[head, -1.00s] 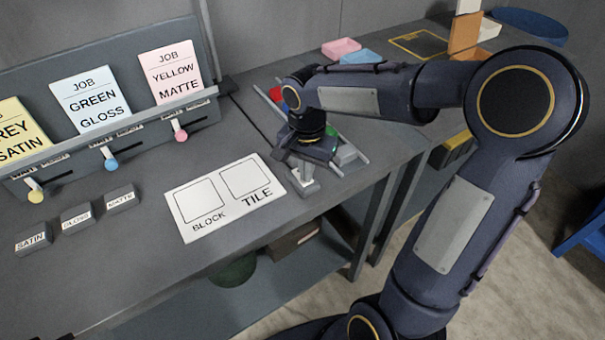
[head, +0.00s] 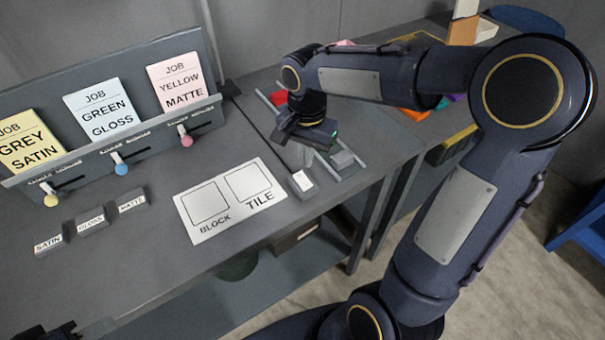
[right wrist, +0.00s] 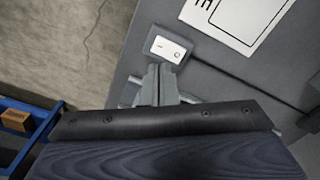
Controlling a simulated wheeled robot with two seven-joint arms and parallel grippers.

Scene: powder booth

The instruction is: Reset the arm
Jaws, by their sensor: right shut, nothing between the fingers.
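My right gripper (head: 300,158) is shut and empty, pointing down above the right end of the grey bench (head: 225,255). Its fingers (right wrist: 160,85) show closed together in the right wrist view. A small box with a white top (head: 302,181) sits on the bench just in front of the fingers. It also shows in the right wrist view (right wrist: 167,49), beyond the fingertips, and no contact with it is visible.
A white BLOCK and TILE card (head: 232,215) lies left of the gripper. Job cards (head: 98,113) stand in a rack with sliders behind. SATIN, GLOSS and MATTE blocks (head: 92,224) sit at left. Rails (head: 350,162) lie under and beside the gripper.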

